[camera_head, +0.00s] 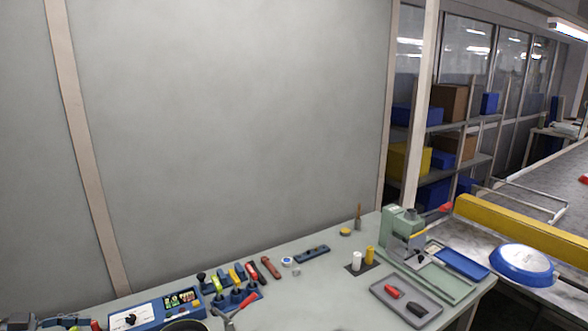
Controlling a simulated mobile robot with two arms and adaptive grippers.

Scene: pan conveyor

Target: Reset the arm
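Neither of my grippers can be made out in the head view, and no part of my arms is clearly seen. The grey-green workbench (300,300) runs along the bottom of the view.
A green machine (402,230) with a red-tipped lever stands at the bench's right. A grey tray (406,300) holds red and dark items. Several hand tools stand in a blue rack (236,298). A yellow rail (520,228) edges the conveyor. A grey wall closes the back.

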